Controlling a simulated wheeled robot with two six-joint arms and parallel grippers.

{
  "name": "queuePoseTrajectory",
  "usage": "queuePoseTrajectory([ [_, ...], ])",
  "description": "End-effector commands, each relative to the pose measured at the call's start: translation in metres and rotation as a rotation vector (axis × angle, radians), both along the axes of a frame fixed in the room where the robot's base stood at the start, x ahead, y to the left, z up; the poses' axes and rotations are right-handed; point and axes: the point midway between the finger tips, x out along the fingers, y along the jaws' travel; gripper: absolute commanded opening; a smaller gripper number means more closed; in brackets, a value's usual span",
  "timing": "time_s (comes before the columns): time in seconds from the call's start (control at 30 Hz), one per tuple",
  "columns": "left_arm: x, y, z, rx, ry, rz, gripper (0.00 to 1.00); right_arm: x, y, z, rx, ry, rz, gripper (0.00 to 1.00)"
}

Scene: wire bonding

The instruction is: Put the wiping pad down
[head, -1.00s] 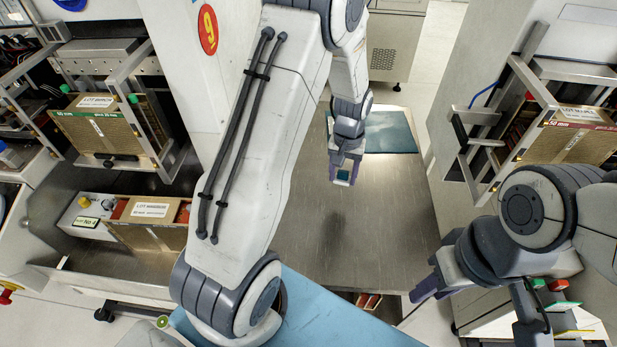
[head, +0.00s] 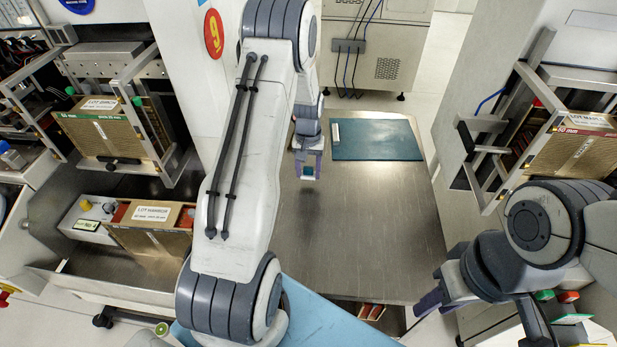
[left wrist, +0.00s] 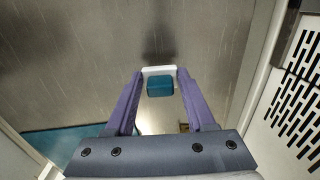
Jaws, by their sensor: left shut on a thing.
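My left gripper (head: 308,168) is shut on the wiping pad (head: 308,171), a small teal block. In the left wrist view the pad (left wrist: 160,87) sits between the purple fingertips, with a white backing on its far side. The gripper holds it over the bare metal table (head: 350,230), left of the dark teal mat (head: 385,139); a dark shadow lies on the metal apart from it. My right gripper (head: 431,303) hangs low at the right, beside the table; its finger gap is unclear.
A small white piece (head: 336,133) lies on the mat's left edge. Wire magazines labelled with lot cards stand at left (head: 105,130) and right (head: 580,150). A grey cabinet (head: 390,60) stands behind the table. The middle of the tabletop is clear.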

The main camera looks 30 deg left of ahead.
Motion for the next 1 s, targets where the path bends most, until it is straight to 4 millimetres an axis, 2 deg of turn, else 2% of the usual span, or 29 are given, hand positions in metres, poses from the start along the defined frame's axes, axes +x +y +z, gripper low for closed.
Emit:
queuePoseTrajectory([
  [0.1,-0.001,-0.001,-0.02,-0.001,0.005,-0.001,0.0,0.0,0.0,0.001,0.0,0.0,0.0,0.35],
  [0.2,-0.001,-0.001,-0.03,-0.001,0.003,-0.001,0.0,0.0,0.0,0.002,0.0,0.0,0.0,0.35],
  [0.6,0.0,-0.001,-0.036,0.0,0.001,-0.001,0.0,0.0,0.0,-0.001,0.0,0.0,0.0,0.35],
  [0.63,0.0,-0.001,-0.035,0.0,0.0,-0.001,0.62,0.0,0.0,0.0,0.0,0.0,0.0,0.35],
  [0.7,0.0,-0.001,-0.035,0.0,0.0,-0.001,0.85,0.0,0.0,0.0,0.0,0.0,0.0,0.35],
  [1.0,0.0,-0.001,-0.034,0.0,0.0,-0.001,0.85,0.0,0.0,0.001,0.0,0.0,0.0,0.35],
])
